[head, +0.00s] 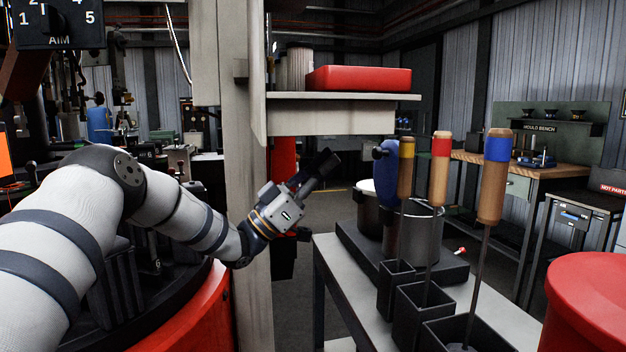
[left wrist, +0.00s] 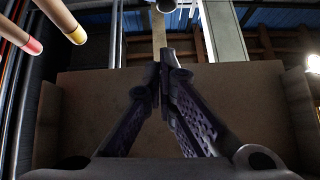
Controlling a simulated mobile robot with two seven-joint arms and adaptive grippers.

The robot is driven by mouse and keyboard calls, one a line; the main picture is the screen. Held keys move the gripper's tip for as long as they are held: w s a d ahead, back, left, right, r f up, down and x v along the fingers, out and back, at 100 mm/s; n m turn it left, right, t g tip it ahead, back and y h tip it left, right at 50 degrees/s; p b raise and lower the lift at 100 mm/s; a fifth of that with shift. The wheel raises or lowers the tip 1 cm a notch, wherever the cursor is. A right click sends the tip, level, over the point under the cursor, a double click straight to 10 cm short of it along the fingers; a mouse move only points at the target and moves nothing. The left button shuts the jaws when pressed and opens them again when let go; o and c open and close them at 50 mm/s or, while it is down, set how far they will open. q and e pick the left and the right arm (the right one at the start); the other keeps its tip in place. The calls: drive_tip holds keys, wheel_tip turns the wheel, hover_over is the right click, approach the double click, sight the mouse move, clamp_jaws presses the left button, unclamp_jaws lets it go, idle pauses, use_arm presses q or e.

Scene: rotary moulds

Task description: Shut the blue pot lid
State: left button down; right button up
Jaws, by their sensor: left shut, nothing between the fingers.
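The blue pot lid (head: 386,172) stands raised on edge above the pots in the head view, partly hidden by the yellow-banded handle. A dark knob shows on its left side. A pot with a pale rim (head: 367,212) and a wider grey pot (head: 424,235) stand below and around it on a dark base; which one the lid belongs to is hard to tell. My left gripper (head: 328,161) is shut and empty, left of the lid and apart from it. Its closed fingers also show in the left wrist view (left wrist: 160,72). My right gripper is out of view.
Tools with yellow (head: 405,168), red (head: 440,170) and blue-banded (head: 493,178) handles stand upright in dark holders in front of the pots. A shelf (head: 340,97) with a red tray (head: 358,78) hangs above my gripper. A post (head: 245,200) stands left.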

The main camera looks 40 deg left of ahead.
use_arm(q)
drive_tip(key=w+d+r, duration=0.1)
drive_tip(key=w+d, duration=0.2)
drive_tip(key=w, duration=0.2)
drive_tip(key=shift+d+r+b, duration=0.2)
drive_tip(key=shift+d+b, duration=0.1)
drive_tip(key=shift+d, duration=0.1)
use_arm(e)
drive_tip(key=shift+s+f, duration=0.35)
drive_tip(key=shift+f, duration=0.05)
use_arm(q)
drive_tip(key=shift+w, duration=0.1)
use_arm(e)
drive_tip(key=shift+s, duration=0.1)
